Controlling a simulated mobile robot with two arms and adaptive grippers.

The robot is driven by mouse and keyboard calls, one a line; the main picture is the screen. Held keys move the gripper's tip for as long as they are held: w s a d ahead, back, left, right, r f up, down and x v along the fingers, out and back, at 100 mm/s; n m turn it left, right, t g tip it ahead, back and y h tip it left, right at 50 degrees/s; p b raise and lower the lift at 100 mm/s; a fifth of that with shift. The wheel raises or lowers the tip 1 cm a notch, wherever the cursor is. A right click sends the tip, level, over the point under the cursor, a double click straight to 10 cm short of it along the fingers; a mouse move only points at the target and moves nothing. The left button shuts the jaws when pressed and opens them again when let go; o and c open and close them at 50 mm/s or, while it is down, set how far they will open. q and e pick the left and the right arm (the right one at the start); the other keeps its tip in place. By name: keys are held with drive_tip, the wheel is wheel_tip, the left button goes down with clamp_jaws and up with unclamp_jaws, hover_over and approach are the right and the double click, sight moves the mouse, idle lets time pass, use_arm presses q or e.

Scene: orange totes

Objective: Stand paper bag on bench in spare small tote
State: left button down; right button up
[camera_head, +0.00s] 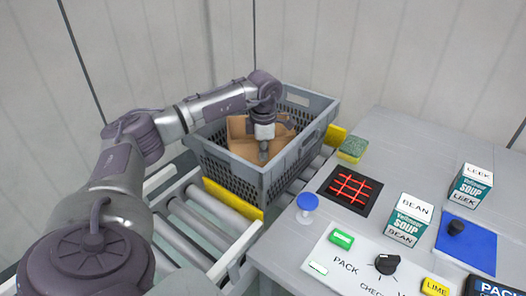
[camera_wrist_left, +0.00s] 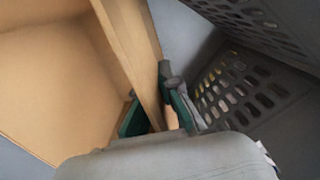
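A grey perforated tote (camera_head: 232,179) stands on the roller conveyor. Brown paper or card (camera_head: 243,151), which looks like the paper bag, is inside it; my left arm partly hides it, and I cannot tell its full shape. No paper bag shows on the visible part of the bench (camera_head: 289,244). My left gripper (camera_head: 263,158) points down into the tote at the brown item. In the left wrist view its green-padded fingers (camera_wrist_left: 155,108) lie on either side of a brown wall (camera_wrist_left: 146,65); whether they press on it is unclear. My right gripper is not in view.
On the bench are a sponge (camera_head: 352,148), a black mat with a red grid (camera_head: 350,190), a blue-topped item (camera_head: 307,203), soup cartons (camera_head: 408,221), a blue mat (camera_head: 478,249) and a labelled panel with a knob (camera_head: 386,264). Yellow strips (camera_head: 231,199) flank the tote.

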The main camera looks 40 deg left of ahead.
use_arm(q)
drive_tip(key=c, duration=1.3)
unclamp_jaws()
drive_tip(key=shift+r, duration=0.3)
drive_tip(key=r, duration=1.2)
drive_tip(key=shift+s+d+r, duration=0.2)
drive_tip(key=shift+d+r, duration=0.1)
drive_tip(key=shift+r, duration=0.05)
